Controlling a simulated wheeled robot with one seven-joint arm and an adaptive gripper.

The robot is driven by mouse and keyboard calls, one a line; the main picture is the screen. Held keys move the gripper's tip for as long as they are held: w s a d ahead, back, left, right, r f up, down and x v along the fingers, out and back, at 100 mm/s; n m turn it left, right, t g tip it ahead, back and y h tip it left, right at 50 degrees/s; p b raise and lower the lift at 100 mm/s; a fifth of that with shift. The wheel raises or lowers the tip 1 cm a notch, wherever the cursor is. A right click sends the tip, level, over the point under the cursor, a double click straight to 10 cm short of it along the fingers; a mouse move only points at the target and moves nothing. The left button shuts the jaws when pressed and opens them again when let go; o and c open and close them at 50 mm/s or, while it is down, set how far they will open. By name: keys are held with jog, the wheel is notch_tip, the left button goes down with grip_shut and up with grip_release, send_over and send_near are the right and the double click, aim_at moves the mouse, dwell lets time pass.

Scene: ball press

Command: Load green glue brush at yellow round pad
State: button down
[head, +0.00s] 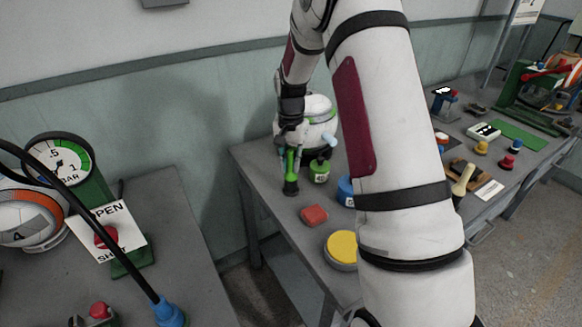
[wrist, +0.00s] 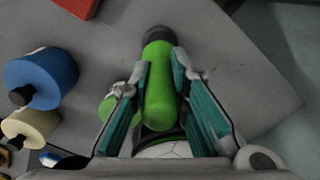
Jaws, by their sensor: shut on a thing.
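The green glue brush (head: 291,161) is upright near the far left edge of the right-hand table, with its green handle up and dark end down. I cannot tell whether its dark end touches the tabletop. My gripper (head: 290,153) is shut on the handle from above. In the wrist view the green brush (wrist: 159,92) sits between the teal finger pads of my gripper (wrist: 162,66). The yellow round pad (head: 342,245) lies on a grey base at the table's near side, apart from the brush; my arm is just right of it.
A red block (head: 314,215) lies between brush and pad. A green pot (head: 319,171), a blue pot (head: 346,189) and a white ball (head: 318,110) stand close to the brush. Several tools lie farther right. A gap separates the left table (head: 190,225).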

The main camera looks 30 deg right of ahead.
notch_tip(320, 180, up, 9)
jog(key=shift+s+r, duration=0.1)
jog(key=shift+s, duration=0.05)
jog(key=s+d+g+y+p, duration=0.2)
jog(key=s+p, duration=0.5)
jog(key=s, duration=1.6)
jog(key=shift+g, duration=0.7)
jog(key=shift+s+a+f+b, duration=0.1)
jog(key=shift+a+f+b, duration=0.05)
jog(key=shift+f+b, duration=1.1)
jog(key=shift+a+f+b, duration=0.15)
jog(key=shift+f+b, duration=0.6)
jog(key=shift+f, duration=0.9)
jog(key=shift+f, duration=0.6)
notch_tip(320, 180, up, 7)
jog(key=p, duration=0.3)
jog(key=shift+p, duration=0.4)
